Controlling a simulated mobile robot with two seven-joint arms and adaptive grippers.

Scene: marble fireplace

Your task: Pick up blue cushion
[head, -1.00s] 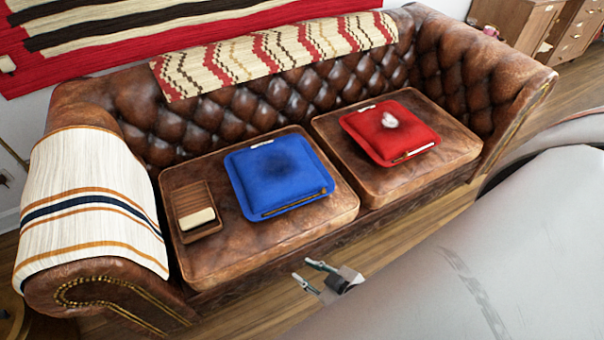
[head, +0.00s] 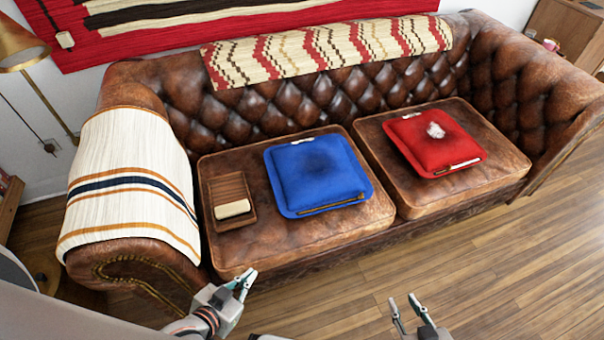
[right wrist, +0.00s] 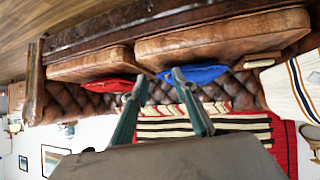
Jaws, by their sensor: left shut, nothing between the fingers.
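The blue cushion (head: 318,172) lies flat on the left seat of the brown leather sofa (head: 290,222), with a thin brown strip along its front edge. It also shows in the right wrist view (right wrist: 198,74), upside down, near the fingertips but apart from them. My left gripper (head: 246,279) is shut and empty in front of the left seat's front edge. My right gripper (head: 404,302) is open and empty over the floor, in front of the sofa and to the right of the blue cushion; its two spread fingers show in the right wrist view (right wrist: 160,78).
A red cushion (head: 422,148) with a small white thing on it lies on the right seat. A wooden tray (head: 228,183) with a pale block stands left of the blue cushion. A striped blanket (head: 130,170) covers the left armrest. Wooden floor (head: 480,270) at right front is clear.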

